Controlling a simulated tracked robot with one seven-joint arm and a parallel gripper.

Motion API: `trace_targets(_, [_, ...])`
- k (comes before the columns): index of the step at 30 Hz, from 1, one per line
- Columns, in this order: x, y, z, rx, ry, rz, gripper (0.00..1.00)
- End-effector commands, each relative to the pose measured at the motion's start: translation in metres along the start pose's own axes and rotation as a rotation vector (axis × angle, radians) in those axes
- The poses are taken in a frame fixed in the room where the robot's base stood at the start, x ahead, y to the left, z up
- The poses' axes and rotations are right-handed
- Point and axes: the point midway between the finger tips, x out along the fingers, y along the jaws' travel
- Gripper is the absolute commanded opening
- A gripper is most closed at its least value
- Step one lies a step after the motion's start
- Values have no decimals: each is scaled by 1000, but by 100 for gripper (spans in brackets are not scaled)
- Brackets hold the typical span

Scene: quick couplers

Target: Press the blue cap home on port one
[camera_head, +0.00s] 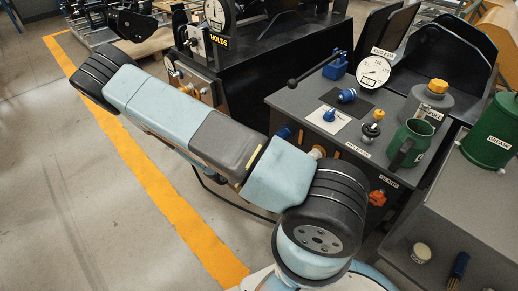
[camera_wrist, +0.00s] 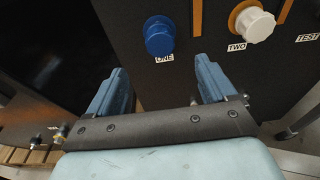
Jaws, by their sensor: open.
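The blue cap (camera_wrist: 158,36) sits on the front panel above the label ONE (camera_wrist: 164,58) in the wrist view. How far it is seated cannot be told. In the head view, a blue cap (camera_head: 285,132) shows partly behind my arm on the panel's front face. My gripper (camera_wrist: 161,76) is open and empty in the wrist view. Its two blue fingers point at the panel below the cap, one to each side of it, apart from it. The gripper is not made out in the head view.
Orange strips stand beside the ports. On the bench top (camera_head: 295,98) are a gauge (camera_head: 373,71), blue fittings and a green mug (camera_head: 410,143). An orange knob (camera_head: 377,197) is lower right.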

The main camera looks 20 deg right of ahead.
Motion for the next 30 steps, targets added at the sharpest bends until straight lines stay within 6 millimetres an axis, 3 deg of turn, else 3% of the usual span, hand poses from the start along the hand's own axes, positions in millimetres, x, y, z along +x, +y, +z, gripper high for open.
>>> trace_targets(5, [16,0,0,0,-2,1,84])
trace_targets(21, [100,1,0,0,-1,1,84])
trace_targets(30, [129,1,0,1,0,2,84])
